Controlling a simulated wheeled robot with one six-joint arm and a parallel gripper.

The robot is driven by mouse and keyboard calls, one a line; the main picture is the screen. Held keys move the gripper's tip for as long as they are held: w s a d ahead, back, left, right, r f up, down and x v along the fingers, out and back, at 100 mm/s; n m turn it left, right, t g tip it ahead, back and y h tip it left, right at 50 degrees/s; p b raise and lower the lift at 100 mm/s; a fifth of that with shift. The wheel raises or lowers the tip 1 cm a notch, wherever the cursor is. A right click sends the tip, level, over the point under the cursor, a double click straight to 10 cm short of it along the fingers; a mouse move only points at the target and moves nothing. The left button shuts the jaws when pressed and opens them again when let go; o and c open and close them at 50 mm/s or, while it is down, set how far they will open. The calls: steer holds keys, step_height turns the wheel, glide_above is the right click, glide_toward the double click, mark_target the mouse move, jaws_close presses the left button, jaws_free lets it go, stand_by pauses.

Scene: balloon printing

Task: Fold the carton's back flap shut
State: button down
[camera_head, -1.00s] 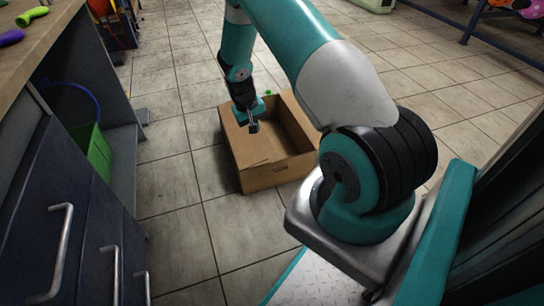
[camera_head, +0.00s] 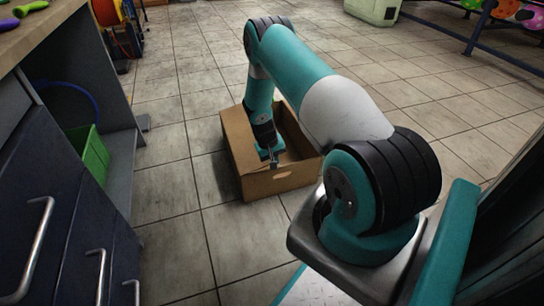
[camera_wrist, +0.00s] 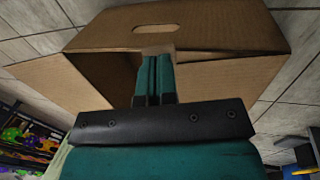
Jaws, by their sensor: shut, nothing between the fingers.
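The brown cardboard carton (camera_head: 283,182) stands on the floor with its top open, partly hidden behind my arm. Its near wall has a hand hole. My gripper (camera_head: 273,161) points down inside the carton's outline, close to the near wall. It is shut and empty. In the wrist view the closed fingers (camera_wrist: 157,58) reach toward the carton's wall with the hand hole (camera_wrist: 155,28); I cannot tell whether they touch it. A cardboard panel (camera_wrist: 55,85) slants out at the left there. I cannot tell which panel is the back flap.
A dark drawer cabinet (camera_head: 65,215) with metal handles stands at the left. A green bin (camera_head: 92,155) sits under the counter. Tiled floor (camera_head: 175,165) is clear between the cabinet and the carton. A blue rail (camera_head: 455,35) stands at the far right.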

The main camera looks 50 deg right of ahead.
steer(key=shift+f, duration=0.25)
steer(key=shift+b+x, duration=0.35)
steer(key=shift+x, duration=0.7)
steer(key=shift+d+r, duration=0.1)
steer(key=shift+d, duration=0.05)
